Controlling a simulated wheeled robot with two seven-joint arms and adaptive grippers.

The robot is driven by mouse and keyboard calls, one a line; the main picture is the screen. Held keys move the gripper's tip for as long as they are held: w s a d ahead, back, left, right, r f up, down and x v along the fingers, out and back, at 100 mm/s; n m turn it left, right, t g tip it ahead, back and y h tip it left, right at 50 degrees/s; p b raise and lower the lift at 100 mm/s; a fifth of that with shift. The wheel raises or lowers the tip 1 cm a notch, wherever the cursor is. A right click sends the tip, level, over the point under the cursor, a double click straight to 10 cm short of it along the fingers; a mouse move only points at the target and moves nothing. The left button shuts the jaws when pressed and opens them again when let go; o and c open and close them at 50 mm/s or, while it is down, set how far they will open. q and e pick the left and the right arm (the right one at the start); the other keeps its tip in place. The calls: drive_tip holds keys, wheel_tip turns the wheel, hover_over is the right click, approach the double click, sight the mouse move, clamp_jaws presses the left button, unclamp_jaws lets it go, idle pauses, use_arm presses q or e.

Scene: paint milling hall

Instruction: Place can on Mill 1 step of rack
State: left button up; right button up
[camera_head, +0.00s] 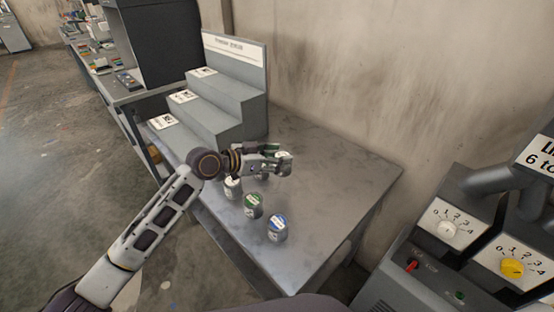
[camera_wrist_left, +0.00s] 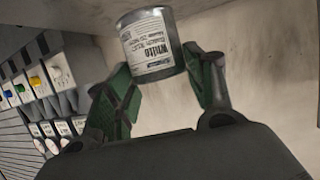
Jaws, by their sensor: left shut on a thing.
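My left gripper (camera_head: 274,160) is shut on a metal can (camera_head: 284,156) above the grey table. In the left wrist view, the can (camera_wrist_left: 148,46) has a label reading "White" and sits between the green-padded fingers (camera_wrist_left: 162,72), tilted in the picture. The grey stepped rack (camera_head: 228,104) stands at the table's back left, left of and beyond the gripper. Its three steps carry white label cards, too small to read surely, and no cans show on them. My right gripper is not in view.
Below and in front of the gripper stand a white-labelled can (camera_head: 232,188), a green-labelled can (camera_head: 252,206) and a blue-labelled can (camera_head: 277,229). The table (camera_head: 345,175) is bare to the right. A control panel with dials (camera_head: 447,227) stands at the right, and a wall behind.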

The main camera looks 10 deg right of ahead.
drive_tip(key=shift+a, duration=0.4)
